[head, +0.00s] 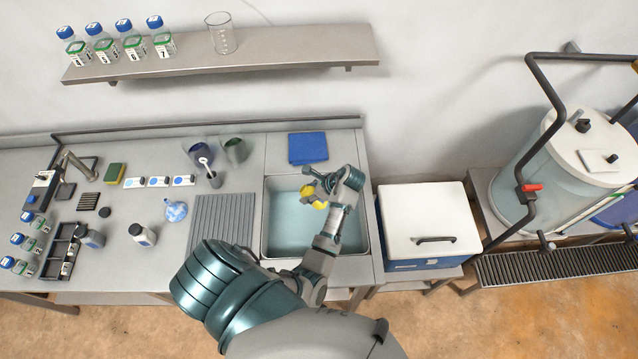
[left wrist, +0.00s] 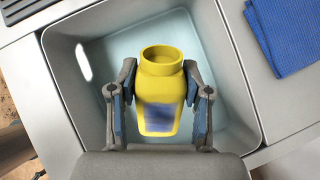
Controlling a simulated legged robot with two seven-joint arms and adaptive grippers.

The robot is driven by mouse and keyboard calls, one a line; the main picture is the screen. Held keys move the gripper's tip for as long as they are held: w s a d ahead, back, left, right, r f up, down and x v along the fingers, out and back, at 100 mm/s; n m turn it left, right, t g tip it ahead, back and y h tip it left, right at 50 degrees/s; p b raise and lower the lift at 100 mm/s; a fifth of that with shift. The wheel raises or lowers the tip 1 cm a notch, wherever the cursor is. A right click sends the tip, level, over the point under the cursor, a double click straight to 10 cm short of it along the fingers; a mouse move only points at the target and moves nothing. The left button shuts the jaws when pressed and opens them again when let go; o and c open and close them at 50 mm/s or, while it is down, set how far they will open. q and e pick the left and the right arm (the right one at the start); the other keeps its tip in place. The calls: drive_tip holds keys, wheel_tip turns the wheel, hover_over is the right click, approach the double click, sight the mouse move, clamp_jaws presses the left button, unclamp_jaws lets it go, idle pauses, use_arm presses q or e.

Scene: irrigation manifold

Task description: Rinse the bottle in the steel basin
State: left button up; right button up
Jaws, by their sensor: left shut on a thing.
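The yellow bottle (head: 308,192) is held over the steel basin (head: 287,225) in the head view, partly hidden by my gripper. In the left wrist view the bottle (left wrist: 161,85) has an open round mouth and a blue label, with no cap on it. My left gripper (head: 317,188) is shut on the bottle, one finger on each side, as the left wrist view (left wrist: 160,105) also shows. The basin (left wrist: 70,90) surrounds the bottle in that view, with pale bluish water in it. I cannot tell whether the bottle touches the water. My right gripper is not in view.
A folded blue cloth (head: 308,147) lies behind the basin. A ribbed drainboard (head: 222,222) is left of it, with bottles and a rack farther left. A white-lidded cooler (head: 430,215) stands at right. A shelf (head: 290,50) with bottles and a beaker hangs above.

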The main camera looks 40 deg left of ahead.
use_arm(q)
drive_tip(key=shift+s+d+n, duration=0.3)
drive_tip(key=shift+d, duration=0.25)
drive_tip(key=shift+s+f, duration=0.1)
drive_tip(key=shift+s, duration=0.05)
drive_tip(key=shift+a+f+h, duration=0.2)
drive_tip(key=shift+f+h, duration=0.05)
drive_tip(key=shift+h, duration=0.05)
drive_tip(key=shift+a+f, duration=0.15)
drive_tip(key=shift+f, duration=1.8)
wheel_tip(320, 180, down, 8)
drive_tip(key=b, duration=0.1)
drive_tip(key=shift+r+b, duration=0.15)
drive_tip(key=shift+b, duration=0.15)
wheel_tip(320, 180, down, 7)
drive_tip(key=b, duration=0.8)
drive_tip(key=shift+f+b, duration=0.9)
drive_tip(key=shift+b, duration=0.55)
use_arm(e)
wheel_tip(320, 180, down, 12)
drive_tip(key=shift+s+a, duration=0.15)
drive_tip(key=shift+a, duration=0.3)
